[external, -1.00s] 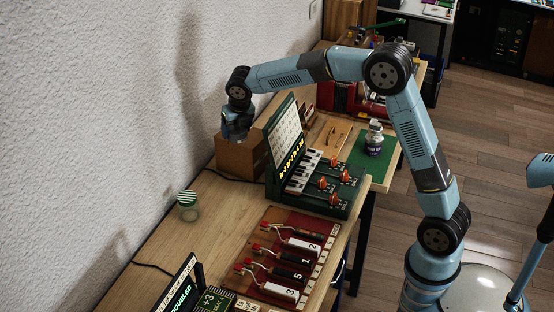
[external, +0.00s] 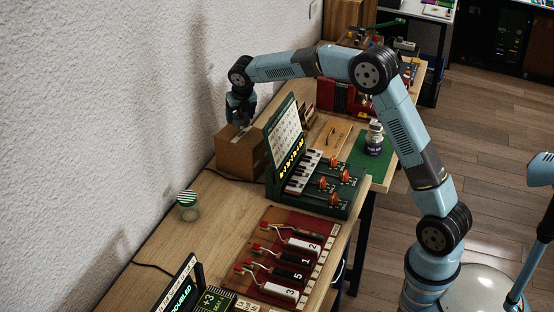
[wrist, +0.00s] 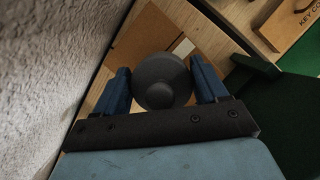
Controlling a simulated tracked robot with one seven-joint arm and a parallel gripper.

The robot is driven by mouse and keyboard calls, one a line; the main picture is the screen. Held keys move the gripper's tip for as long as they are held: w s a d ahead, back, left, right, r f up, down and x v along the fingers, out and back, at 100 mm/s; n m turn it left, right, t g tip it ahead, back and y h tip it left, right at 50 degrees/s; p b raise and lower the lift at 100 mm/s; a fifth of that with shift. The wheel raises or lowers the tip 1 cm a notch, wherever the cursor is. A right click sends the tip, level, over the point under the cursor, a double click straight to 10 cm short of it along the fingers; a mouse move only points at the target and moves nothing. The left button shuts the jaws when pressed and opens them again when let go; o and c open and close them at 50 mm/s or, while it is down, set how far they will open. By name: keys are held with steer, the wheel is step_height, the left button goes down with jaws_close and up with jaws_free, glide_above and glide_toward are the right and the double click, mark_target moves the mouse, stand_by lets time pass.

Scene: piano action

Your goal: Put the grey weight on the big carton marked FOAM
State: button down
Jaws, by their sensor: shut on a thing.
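My gripper (external: 241,118) points down just above the big carton (external: 240,155), a brown box against the wall at the back of the bench. In the wrist view, my gripper (wrist: 165,88) has its two blue fingers on either side of the round dark grey weight (wrist: 162,80) and is shut on it. The carton's brown top (wrist: 150,32) shows beyond the weight, with a pale strip on it. In the external view the weight cannot be told apart from the dark fingers. I cannot read a FOAM mark, and whether the weight touches the carton is unclear.
A green keyboard unit with an upright panel (external: 283,135) stands close to the carton's right. A glass jar with a striped lid (external: 187,205) is nearer on the bench. A red board with numbered keys (external: 290,255) lies in front. The rough wall is close on the left.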

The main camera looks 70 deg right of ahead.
mark_target(241, 124)
steer(key=shift+f, duration=1.95)
steer(key=shift+f, duration=0.1)
steer(key=shift+c, duration=0.2)
jaws_free()
